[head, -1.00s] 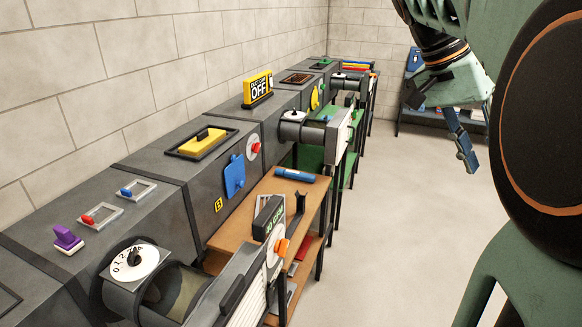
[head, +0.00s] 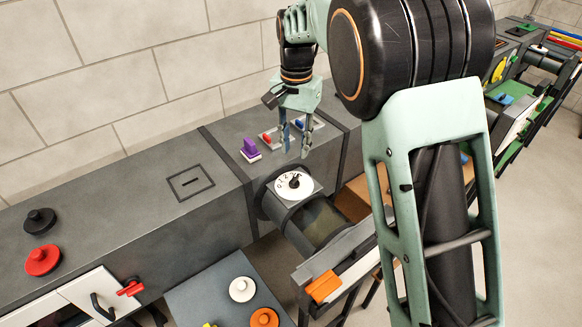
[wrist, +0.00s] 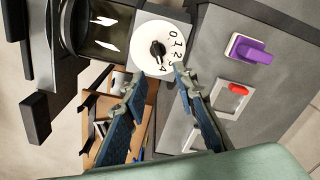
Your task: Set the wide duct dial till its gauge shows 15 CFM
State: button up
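The white round dial (head: 283,186), with numbers around a black knob (head: 295,181), sits on top of the wide duct (head: 318,222). The dial also shows in the wrist view (wrist: 168,62), with 0, 1 and 2 readable around its black knob (wrist: 157,48). My gripper (head: 294,149) is open and empty, fingers pointing down just above and behind the dial. In the wrist view its two fingertips (wrist: 156,76) are apart, near the dial's numbered edge; contact cannot be told. No gauge reading is visible now.
A purple switch (head: 250,149), a red slider (head: 265,138) and a blue slider (head: 300,124) stand close to my gripper. An orange handle (head: 322,287) is in front. Red (head: 42,260) and black (head: 40,220) knobs are at left. My arm hides much of the right side.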

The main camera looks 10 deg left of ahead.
aim_at(296, 175)
notch_tip(296, 175, down, 9)
jog(key=shift+d+f+p, duration=0.1)
jog(key=shift+f+p, duration=0.05)
jog(key=shift+p, duration=0.15)
jog(key=shift+c, duration=0.2)
grip_shut()
